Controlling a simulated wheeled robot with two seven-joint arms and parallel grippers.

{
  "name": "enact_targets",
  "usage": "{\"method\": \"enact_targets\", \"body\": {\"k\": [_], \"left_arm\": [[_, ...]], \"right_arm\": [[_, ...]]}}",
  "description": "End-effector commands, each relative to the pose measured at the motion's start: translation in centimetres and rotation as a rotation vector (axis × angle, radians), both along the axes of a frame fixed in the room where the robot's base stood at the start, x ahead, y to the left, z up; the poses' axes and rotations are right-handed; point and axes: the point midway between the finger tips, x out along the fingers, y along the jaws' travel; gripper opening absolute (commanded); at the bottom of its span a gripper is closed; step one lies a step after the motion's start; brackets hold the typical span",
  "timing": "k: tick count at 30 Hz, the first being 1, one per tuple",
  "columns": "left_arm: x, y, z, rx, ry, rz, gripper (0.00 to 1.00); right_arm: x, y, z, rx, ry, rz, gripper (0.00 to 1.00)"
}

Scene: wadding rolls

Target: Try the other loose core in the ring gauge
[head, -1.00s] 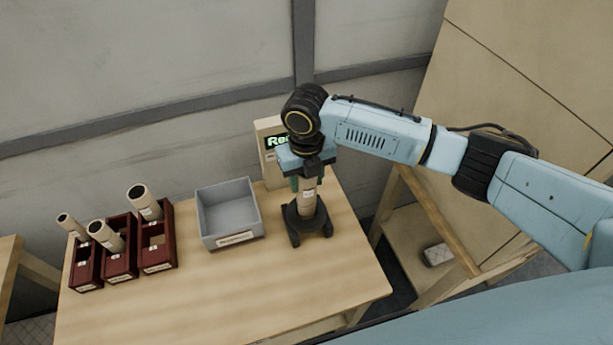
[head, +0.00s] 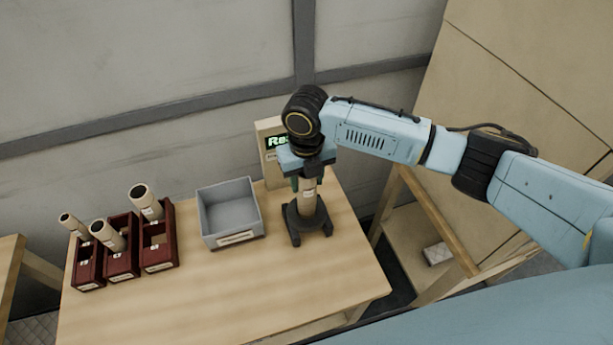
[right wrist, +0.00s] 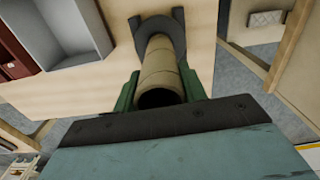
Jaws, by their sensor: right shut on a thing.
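A tan cardboard core (head: 308,197) stands upright in the dark ring gauge (head: 312,222) on the right part of the table. My right gripper (head: 308,178) is shut on the upper part of this core from above. In the right wrist view the core (right wrist: 160,72) lies between the green fingers, and the gauge's dark ring (right wrist: 157,27) surrounds its far end. How deep the core sits in the ring cannot be told. A display (head: 272,142) behind the gauge shows green text starting "Re", partly hidden by my arm. My left gripper is not in view.
A grey open bin (head: 207,218), empty and labelled, stands left of the gauge. Dark red holders (head: 160,258) at the table's left carry several tilted cores (head: 108,236). The front of the table (head: 230,285) is clear.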

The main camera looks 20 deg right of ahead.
Motion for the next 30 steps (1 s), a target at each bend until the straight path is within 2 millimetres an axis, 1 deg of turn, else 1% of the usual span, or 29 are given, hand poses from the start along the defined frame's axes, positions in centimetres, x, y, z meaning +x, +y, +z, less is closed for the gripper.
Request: {"method": "enact_targets", "body": {"k": [14, 30], "left_arm": [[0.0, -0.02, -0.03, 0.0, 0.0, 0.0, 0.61], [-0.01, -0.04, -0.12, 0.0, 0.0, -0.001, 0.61]], "right_arm": [[0.0, 0.01, -0.07, 0.0, 0.0, 0.0, 0.19], [-0.02, -0.01, -0.87, -0.001, 0.001, 0.0, 0.19]]}}
